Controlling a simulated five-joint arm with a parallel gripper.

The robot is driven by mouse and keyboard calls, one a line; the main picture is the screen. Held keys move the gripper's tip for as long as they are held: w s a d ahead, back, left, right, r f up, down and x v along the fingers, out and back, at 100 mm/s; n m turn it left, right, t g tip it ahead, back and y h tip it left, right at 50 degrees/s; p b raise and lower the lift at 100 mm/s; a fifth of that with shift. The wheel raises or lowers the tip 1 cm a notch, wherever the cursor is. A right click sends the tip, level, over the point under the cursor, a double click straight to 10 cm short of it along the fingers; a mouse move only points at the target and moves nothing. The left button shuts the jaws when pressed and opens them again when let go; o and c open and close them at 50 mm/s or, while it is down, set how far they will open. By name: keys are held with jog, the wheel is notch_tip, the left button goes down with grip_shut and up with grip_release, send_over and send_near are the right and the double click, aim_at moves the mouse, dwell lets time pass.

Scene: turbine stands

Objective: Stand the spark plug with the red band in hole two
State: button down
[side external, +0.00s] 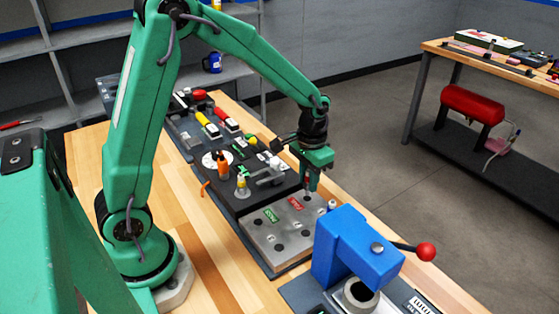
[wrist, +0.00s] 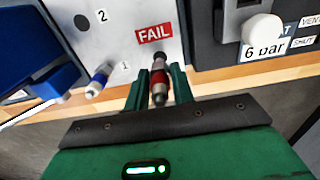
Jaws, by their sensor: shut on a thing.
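The spark plug with the red band (wrist: 159,78) is between the two fingers of my gripper (wrist: 158,72), which is shut on it. Its dark tip points toward the grey plate (wrist: 125,22) near the red FAIL label (wrist: 155,33). I cannot tell whether the tip touches the plate. Hole two (wrist: 82,21) is an empty dark hole beside the printed 2. A spark plug with a blue band (wrist: 98,80) stands by the printed 1. In the side view my gripper (side external: 312,188) is over the plate's far right edge; the held plug is mostly hidden there.
A blue press (side external: 345,245) with a red-knobbed lever stands close to the plate's right side. A dark board with switches and a yellow-banded item (side external: 242,184) lies beyond the plate. The plate shows a green PASS label (side external: 271,215). Bare wooden bench (side external: 215,260) lies left of the plate.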

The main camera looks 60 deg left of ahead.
jog(key=shift+r, duration=0.9)
jog(key=shift+d, duration=0.1)
notch_tip(320, 180, up, 3)
send_over(306, 226)
jog(key=d, duration=0.1)
jog(key=shift+s+d, duration=0.4)
jog(key=shift+s, duration=0.3)
jog(key=shift+f, duration=0.2)
jog(key=shift+f, duration=2.2)
jog(key=shift+s+f, duration=0.1)
jog(key=shift+f, duration=1.95)
dwell(0.7)
